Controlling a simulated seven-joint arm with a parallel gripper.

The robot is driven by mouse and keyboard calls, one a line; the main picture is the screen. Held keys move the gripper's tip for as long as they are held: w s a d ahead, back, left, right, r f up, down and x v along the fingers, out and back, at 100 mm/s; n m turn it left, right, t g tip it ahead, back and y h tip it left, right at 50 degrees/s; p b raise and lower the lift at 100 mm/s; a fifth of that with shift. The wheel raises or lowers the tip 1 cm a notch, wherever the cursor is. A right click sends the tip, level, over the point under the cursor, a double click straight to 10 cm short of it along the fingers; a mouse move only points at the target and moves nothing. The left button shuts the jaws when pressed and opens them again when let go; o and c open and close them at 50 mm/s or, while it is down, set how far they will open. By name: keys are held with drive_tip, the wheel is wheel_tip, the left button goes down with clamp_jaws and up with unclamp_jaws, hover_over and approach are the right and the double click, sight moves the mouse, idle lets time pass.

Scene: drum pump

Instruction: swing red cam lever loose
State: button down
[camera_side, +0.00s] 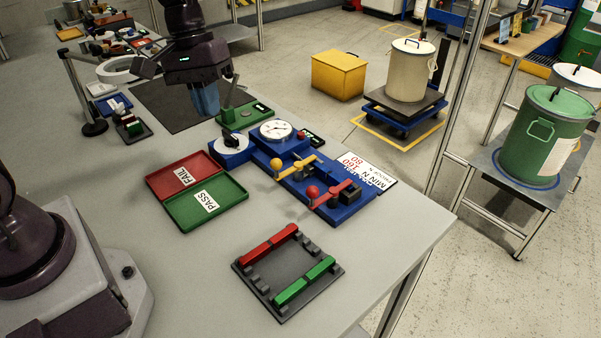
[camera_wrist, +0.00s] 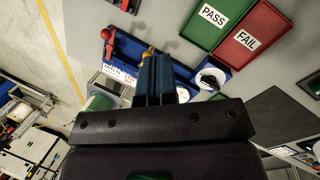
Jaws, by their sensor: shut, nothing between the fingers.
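The blue fixture (camera_side: 340,208) stands on the bench and carries a round dial gauge (camera_side: 275,130). Its red cam lever (camera_side: 335,195) has a red ball knob (camera_side: 312,191) and lies near the fixture's right end. A yellow-knobbed lever (camera_side: 295,165) sits between the red one and the gauge. In the wrist view the red lever (camera_wrist: 108,40) shows at upper left. My gripper (camera_side: 207,110) has blue fingers, is shut and empty, and hangs above the bench, apart from the red lever and to its upper left. Its fingers (camera_wrist: 155,62) partly hide the fixture in the wrist view.
A red FAIL tray (camera_side: 180,175) and a green PASS tray (camera_side: 206,203) lie left of the fixture. A grey rack (camera_side: 288,272) with red and green bars lies in front. A green stand (camera_side: 240,114) is close to my gripper. Bare bench lies between trays and rack.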

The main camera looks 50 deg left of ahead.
drive_tip(key=w+f+n+h, duration=0.5)
drive_tip(key=w+f+n, duration=0.2)
drive_tip(key=w+n, duration=0.3)
drive_tip(key=shift+w+a+n, duration=0.25)
drive_tip(key=shift+w+n, duration=0.15)
drive_tip(key=shift+w, duration=0.35)
drive_tip(key=d+r+x, duration=0.1)
drive_tip(key=d+x, duration=0.1)
drive_tip(key=x, duration=1.1)
drive_tip(key=shift+r, duration=0.2)
